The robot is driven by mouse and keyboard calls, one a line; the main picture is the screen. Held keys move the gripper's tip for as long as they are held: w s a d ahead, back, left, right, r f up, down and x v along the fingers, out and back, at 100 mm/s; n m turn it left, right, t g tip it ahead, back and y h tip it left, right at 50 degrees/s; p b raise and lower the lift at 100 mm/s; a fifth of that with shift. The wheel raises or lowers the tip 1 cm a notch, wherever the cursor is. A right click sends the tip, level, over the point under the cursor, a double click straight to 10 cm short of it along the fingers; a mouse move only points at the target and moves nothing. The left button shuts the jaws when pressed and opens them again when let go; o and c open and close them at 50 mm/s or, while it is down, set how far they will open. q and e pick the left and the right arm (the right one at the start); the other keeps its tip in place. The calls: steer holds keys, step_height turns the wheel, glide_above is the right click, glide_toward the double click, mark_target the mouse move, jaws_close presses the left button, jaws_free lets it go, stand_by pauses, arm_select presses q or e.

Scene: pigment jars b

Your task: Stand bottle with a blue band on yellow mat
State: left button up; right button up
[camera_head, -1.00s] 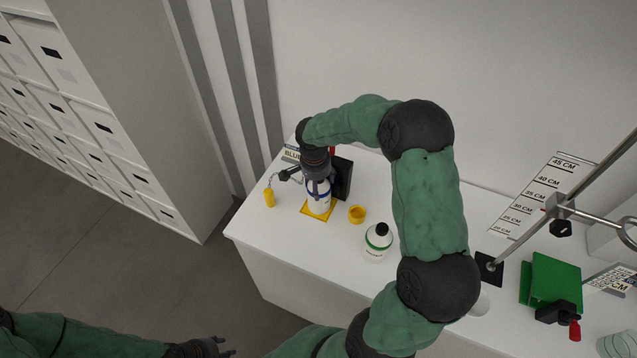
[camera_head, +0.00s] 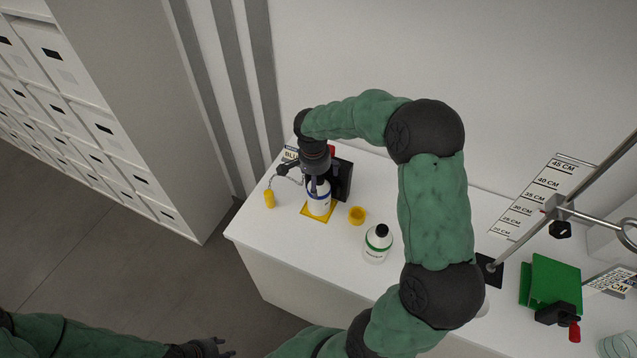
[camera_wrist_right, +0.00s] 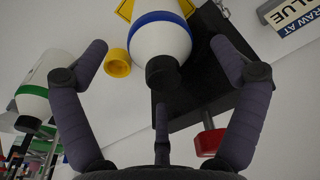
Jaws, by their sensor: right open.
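The white bottle with a blue band (camera_head: 319,203) stands upright on the yellow mat (camera_head: 317,216). Its black cap (camera_wrist_right: 163,73) and blue band show in the right wrist view, with a corner of the mat (camera_wrist_right: 125,9) behind it. My right gripper (camera_head: 316,184) is just above the bottle, hiding its top in the head view. In the wrist view its fingers (camera_wrist_right: 163,75) are spread on either side of the cap, with clear gaps. My left gripper (camera_head: 212,349) is low at the bottom edge, away from the table; its finger opening is unclear.
A black block (camera_head: 343,182) with a red knob stands close behind the bottle. A yellow cup (camera_head: 357,215) and a green-banded bottle (camera_head: 377,245) stand to the right. A yellow tag on a chain (camera_head: 269,198) lies left. A stand base (camera_head: 488,269) and green object (camera_head: 553,281) are farther right.

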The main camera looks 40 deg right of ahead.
step_height(320, 180, up, 9)
steer(key=a, duration=0.1)
steer(key=shift+s+f, duration=0.15)
steer(key=shift+f, duration=0.05)
stand_by(1.3)
